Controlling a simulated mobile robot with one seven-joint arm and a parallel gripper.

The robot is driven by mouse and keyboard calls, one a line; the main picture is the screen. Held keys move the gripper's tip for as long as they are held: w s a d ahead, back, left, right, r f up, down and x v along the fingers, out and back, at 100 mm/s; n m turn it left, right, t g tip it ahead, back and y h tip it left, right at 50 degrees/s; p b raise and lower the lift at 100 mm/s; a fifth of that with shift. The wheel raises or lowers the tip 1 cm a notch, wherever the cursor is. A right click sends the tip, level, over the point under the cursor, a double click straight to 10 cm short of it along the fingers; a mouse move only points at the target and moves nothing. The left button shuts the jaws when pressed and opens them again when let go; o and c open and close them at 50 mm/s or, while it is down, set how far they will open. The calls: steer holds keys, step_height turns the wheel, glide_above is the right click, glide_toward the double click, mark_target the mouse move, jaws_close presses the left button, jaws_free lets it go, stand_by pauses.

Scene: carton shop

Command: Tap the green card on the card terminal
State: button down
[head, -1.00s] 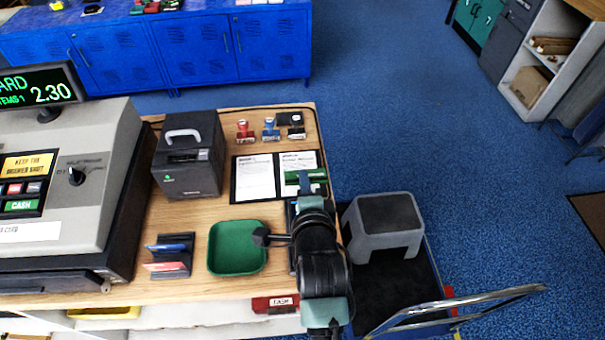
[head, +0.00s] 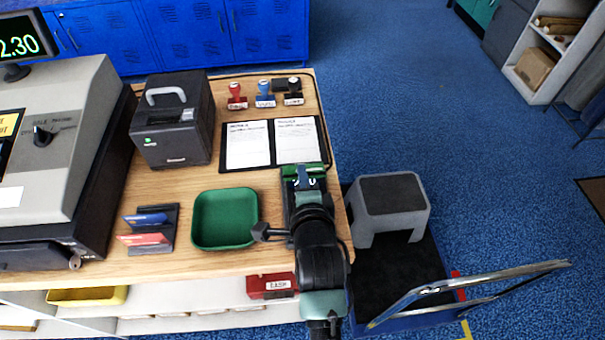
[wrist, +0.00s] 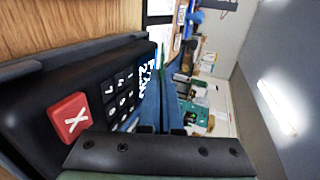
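My gripper (head: 304,184) is shut on the green card (head: 290,171), which sticks out past the fingertips at the right end of the counter. In the wrist view the blue fingers (wrist: 160,105) are close together, with a thin green edge of the card (wrist: 163,53) beyond them. The black card terminal (head: 289,212) lies under my gripper and is largely hidden by my arm. The wrist view shows its keypad (wrist: 118,88), red X key and lit screen (wrist: 146,76) right beside the fingers. I cannot tell whether the card touches the terminal.
A green tray (head: 224,242) and a card stand (head: 167,240) with blue and red cards lie left of my arm. A black clipboard with two sheets (head: 247,146), several stamps (head: 264,98), a black box (head: 171,150) and the till (head: 72,150) stand around. A grey step stool (head: 391,196) is right.

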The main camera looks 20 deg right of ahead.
step_height(320, 180, up, 10)
steer(key=p, duration=0.9)
steer(key=shift+p, duration=0.35)
